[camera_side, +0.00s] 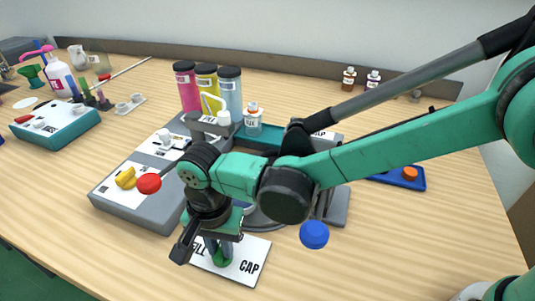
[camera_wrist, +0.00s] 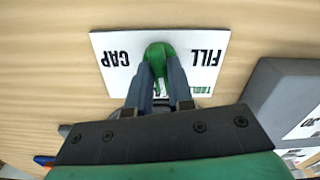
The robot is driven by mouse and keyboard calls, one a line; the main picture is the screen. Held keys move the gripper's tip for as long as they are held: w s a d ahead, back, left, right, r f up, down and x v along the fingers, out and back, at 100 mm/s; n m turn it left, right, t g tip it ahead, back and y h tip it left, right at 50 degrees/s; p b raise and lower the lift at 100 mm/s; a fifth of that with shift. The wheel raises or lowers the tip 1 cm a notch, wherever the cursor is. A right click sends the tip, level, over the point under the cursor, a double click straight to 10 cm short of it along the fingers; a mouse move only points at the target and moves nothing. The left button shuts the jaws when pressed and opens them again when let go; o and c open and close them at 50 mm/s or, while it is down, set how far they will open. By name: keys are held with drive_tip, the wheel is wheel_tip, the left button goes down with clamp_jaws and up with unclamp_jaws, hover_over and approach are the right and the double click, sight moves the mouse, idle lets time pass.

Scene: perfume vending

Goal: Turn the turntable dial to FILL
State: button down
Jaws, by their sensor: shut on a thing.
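The turntable dial is a green knob (camera_wrist: 160,52) on a white plate (camera_wrist: 118,82) lying on the wooden table. In the wrist view the plate is upside down, with FILL at right, CAP at left and a partly hidden green label at lower right. In the side view the green dial (camera_side: 223,257) is partly covered by my gripper (camera_side: 218,247), and FILL is partly hidden. My gripper, also in the wrist view (camera_wrist: 160,66), points down and is shut on the dial, one finger on each side. I cannot tell which word the dial points to.
A grey machine (camera_side: 130,212) with a yellow knob (camera_side: 125,178) and a red knob (camera_side: 148,183) stands just behind and left of the plate. Pink, yellow and blue cylinders (camera_side: 230,88) stand behind it. A blue tray (camera_side: 398,180) lies at right.

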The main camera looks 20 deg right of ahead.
sight(220, 248)
drive_tip(key=n, duration=1.2)
drive_tip(key=shift+n, duration=1.9)
drive_tip(key=c, duration=0.8)
unclamp_jaws()
drive_tip(key=shift+r, duration=2.85)
